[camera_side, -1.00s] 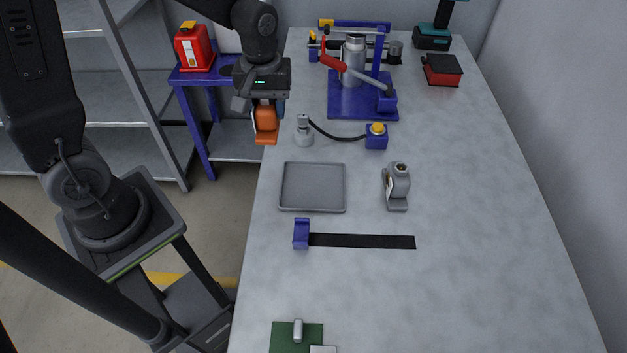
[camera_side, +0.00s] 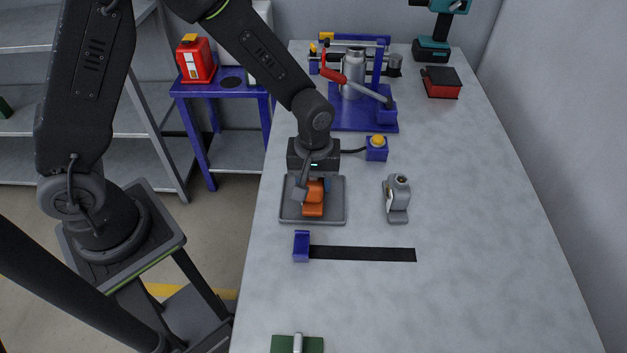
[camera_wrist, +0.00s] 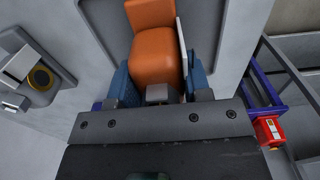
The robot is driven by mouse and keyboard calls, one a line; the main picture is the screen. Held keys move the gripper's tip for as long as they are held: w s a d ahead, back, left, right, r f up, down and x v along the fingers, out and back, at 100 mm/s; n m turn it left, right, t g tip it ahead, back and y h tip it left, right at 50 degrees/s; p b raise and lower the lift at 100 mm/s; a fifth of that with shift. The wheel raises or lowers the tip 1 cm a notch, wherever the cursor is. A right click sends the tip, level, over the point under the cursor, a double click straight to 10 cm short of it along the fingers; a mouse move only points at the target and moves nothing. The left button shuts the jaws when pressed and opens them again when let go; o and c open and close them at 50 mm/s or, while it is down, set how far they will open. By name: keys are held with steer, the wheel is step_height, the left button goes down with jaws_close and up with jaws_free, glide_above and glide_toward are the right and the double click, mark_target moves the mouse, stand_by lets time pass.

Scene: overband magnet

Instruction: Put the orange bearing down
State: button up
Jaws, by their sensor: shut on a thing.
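The orange bearing (camera_side: 313,205) is over the grey tray (camera_side: 337,216), inside its outline in the side view. My gripper (camera_side: 314,187) is shut on the bearing and points down. In the wrist view the orange bearing (camera_wrist: 158,50) sits between the blue fingers of my gripper (camera_wrist: 158,88). The grey tray also shows behind it in the wrist view (camera_wrist: 228,30). I cannot tell whether the bearing touches the tray floor.
A grey bearing (camera_side: 397,198) stands right of the tray. A blue block with a black strip (camera_side: 360,254) lies in front. A blue box with a yellow button (camera_side: 376,148) and a blue press (camera_side: 352,115) stand behind.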

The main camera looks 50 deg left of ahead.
steer(key=shift+f, duration=0.35)
steer(key=o, duration=1.3)
steer(key=shift+f, duration=0.15)
